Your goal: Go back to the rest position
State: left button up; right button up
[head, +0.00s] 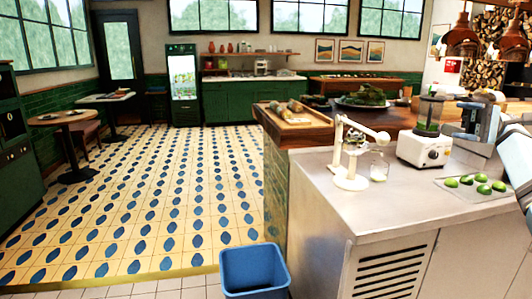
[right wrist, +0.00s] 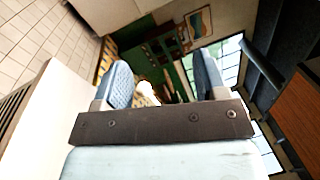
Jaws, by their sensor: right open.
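My right gripper (head: 478,118) is at the right edge of the head view, raised above the steel counter near the blender. In the right wrist view its two padded fingers (right wrist: 163,80) stand wide apart with nothing held between them. A small white shape shows beyond the fingers, too small to identify. My left gripper is not in view.
The steel counter (head: 390,215) holds a white citrus press (head: 350,182), a glass (head: 379,167), a blender (head: 425,140) and a tray (head: 448,184) with several limes (head: 483,189). A blue bin (head: 253,272) stands on the floor before it.

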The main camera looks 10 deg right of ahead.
jog(key=w+a+f+m+t+y+p, duration=0.35)
jog(key=a+f+m+t+p, duration=0.35)
jog(key=a+m, duration=0.55)
jog(key=s+a+f+m+t+h+p, duration=0.3)
jog(key=a+f+m+t+h+p, duration=0.6)
jog(key=m, duration=1.2)
jog(key=s+a+f+m+t+h+p, duration=0.2)
jog(key=s+a+f+m+h+p, duration=0.15)
jog(key=s+f+m, duration=0.5)
jog(key=s+a+f+m+t+h+p, duration=0.25)
jog(key=s+a+m+h, duration=0.2)
jog(key=m, duration=0.65)
pick_arm(q)
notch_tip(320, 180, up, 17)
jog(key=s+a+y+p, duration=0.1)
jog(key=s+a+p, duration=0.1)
jog(key=p, duration=0.4)
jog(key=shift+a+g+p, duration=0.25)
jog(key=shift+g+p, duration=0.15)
pick_arm(e)
jog(key=s+a+f+m+g+h, duration=0.1)
jog(key=s+a+f+m+g, duration=0.1)
jog(key=s+a+m+g, duration=0.2)
jog(key=s+a+f+m+g+h, duration=0.2)
jog(key=s+m, duration=0.8)
jog(key=s, duration=0.8)
jog(key=shift+s+a+f+g, duration=0.15)
jog(key=shift+s+a+g, duration=0.2)
jog(key=shift+a+g, duration=0.75)
